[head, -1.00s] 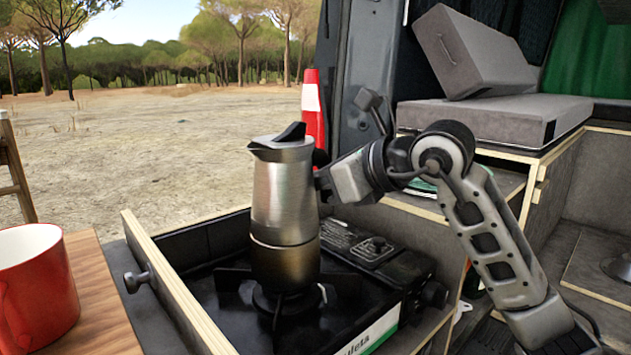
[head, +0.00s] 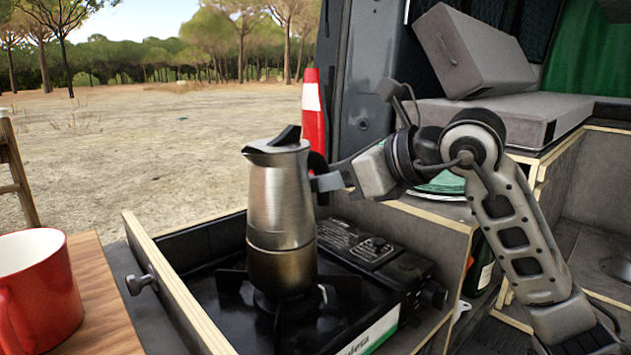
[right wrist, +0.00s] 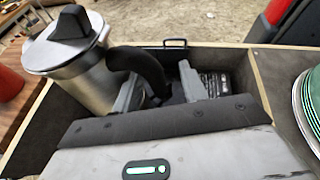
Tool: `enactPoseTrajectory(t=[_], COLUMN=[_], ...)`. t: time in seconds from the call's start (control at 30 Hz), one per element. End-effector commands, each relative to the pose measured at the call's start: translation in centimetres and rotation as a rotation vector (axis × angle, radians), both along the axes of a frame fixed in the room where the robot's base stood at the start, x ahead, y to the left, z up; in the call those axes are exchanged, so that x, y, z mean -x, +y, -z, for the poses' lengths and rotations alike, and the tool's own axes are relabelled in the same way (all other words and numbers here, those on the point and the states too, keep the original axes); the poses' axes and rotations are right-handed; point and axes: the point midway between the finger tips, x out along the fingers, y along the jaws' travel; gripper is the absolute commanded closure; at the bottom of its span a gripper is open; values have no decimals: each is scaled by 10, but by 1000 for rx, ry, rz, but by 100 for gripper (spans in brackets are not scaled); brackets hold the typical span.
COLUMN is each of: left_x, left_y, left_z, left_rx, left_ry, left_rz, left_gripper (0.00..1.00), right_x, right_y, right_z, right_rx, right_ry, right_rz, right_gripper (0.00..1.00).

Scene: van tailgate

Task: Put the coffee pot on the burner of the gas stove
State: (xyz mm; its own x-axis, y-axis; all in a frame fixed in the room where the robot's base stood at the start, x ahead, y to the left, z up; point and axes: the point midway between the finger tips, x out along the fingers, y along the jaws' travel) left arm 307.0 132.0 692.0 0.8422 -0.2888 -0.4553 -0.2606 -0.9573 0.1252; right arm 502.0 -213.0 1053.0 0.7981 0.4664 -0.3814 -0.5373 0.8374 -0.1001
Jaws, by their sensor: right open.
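The silver coffee pot (head: 281,205) stands upright over the burner (head: 285,300) of the black gas stove (head: 375,295), which sits in a pulled-out drawer. Its base appears to rest on the burner's supports. In the right wrist view the pot (right wrist: 75,72) is at the left, with its black handle (right wrist: 142,66) reaching toward my fingers. My right gripper (head: 326,183) is at the pot's right side, by the handle. In the right wrist view its fingers (right wrist: 165,92) are spread, with the handle's lower end between or close to them. My left gripper is not in view.
A red mug (head: 45,285) stands on the wooden table (head: 105,310) at the left. The drawer's front panel (head: 175,285) rises between table and stove. Green plates (head: 445,184) lie on the counter behind my right arm.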

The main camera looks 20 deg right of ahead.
Motion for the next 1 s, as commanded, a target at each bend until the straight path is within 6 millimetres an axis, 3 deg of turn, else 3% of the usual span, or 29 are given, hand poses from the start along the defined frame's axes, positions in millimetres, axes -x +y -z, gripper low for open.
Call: enactPoseTrajectory(t=[0.2,0.4,1.0], left_x=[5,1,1], left_y=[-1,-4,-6], left_z=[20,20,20], left_rx=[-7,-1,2], left_ry=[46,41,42], left_rz=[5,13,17], left_gripper=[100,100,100], right_x=[40,62,69], right_y=[-25,-37,-41], right_z=[-18,-29,-33], right_rx=[1,0,-2], right_ry=[-3,-3,-3], right_rz=[5,3,2], right_gripper=[57,57,57])
